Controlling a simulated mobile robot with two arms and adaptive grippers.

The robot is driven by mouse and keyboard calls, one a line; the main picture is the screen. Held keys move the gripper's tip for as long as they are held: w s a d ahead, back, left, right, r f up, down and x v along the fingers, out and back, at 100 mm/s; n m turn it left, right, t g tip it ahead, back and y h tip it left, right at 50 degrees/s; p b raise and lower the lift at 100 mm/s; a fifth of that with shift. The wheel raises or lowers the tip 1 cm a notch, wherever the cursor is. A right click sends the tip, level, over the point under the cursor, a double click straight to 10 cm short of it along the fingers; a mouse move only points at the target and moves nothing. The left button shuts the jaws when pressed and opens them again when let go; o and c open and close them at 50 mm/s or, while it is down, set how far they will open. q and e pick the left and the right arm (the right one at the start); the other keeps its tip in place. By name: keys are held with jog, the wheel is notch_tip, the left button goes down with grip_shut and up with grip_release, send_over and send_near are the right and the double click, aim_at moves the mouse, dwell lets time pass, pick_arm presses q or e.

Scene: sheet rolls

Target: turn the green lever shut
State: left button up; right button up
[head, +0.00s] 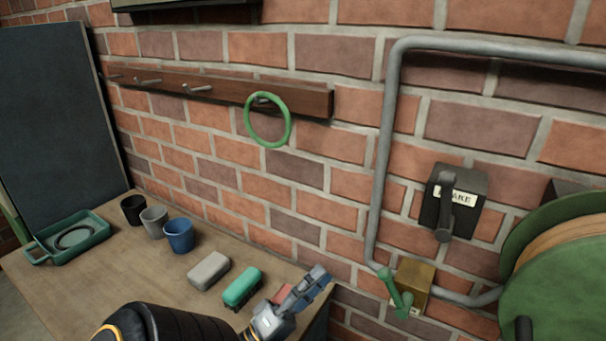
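The green lever (397,294) is mounted on a small brass-coloured box (418,278) on the brick wall, at the lower end of the grey pipe. Its arm slants down to the right, with a rounded knob at each end. My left gripper (320,277) is over the right end of the table, to the left of the lever and apart from it. Its fingers point up and right; the angle hides whether they are parted. My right gripper is not in view.
A grey pipe (386,150) runs down the wall beside a black switch box (470,185). A green reel (560,290) stands at the right. Cups, blocks and a green tray (88,250) are on the table (130,275). A green ring (249,128) hangs above.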

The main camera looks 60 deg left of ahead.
pick_arm(q)
jog(key=shift+s+a+p, duration=0.15)
jog(key=shift+s, duration=0.5)
jog(key=shift+s+a+p, duration=0.15)
jog(key=shift+s, duration=0.45)
jog(key=shift+r, duration=0.1)
